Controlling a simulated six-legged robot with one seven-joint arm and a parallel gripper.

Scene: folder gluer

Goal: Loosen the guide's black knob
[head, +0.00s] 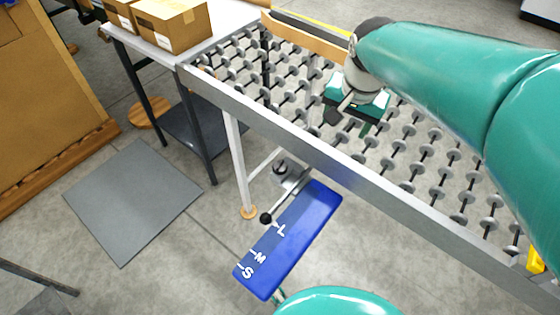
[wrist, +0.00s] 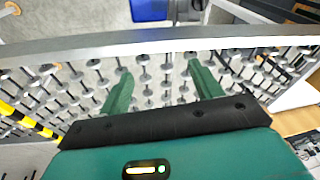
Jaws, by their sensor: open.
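A round black knob (head: 280,168) sits on a grey metal bracket below the near rail of the roller conveyor in the head view. A rod with a black ball end (head: 265,218) reaches from the bracket along a blue plate (head: 290,240) marked S, M and L. The ball lies near the L. My gripper (head: 350,118) is over the conveyor wheels, up and right of the knob and apart from it. In the wrist view its two green fingers (wrist: 159,70) are spread and empty. Part of the blue plate (wrist: 149,10) shows there beyond the rail; the knob cannot be made out.
The conveyor's grey side rail (head: 330,155) lies between my gripper and the knob. A table (head: 140,45) with cardboard boxes (head: 172,24) stands at upper left. A grey mat (head: 132,200) lies on the floor. The floor left of the blue plate is clear.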

